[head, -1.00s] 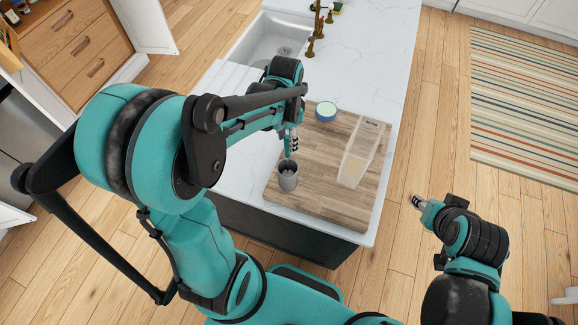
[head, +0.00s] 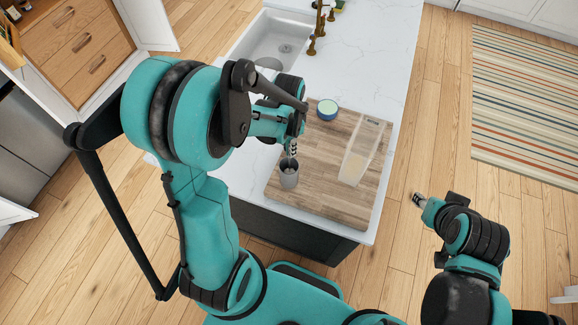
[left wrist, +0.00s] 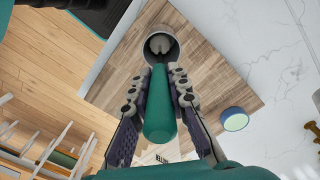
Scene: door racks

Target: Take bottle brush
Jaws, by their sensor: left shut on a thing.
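My left gripper (head: 291,147) is directly above a grey cup (head: 289,175) on the wooden board. In the left wrist view its fingers (left wrist: 160,88) are shut on the teal handle of the bottle brush (left wrist: 160,115). The handle points toward the cup (left wrist: 161,44), which has something grey inside.
The wooden board (head: 318,190) lies on the white counter (head: 365,60). A sink (head: 275,40) and brass tap (head: 316,35) are behind. Floor is open to the right.

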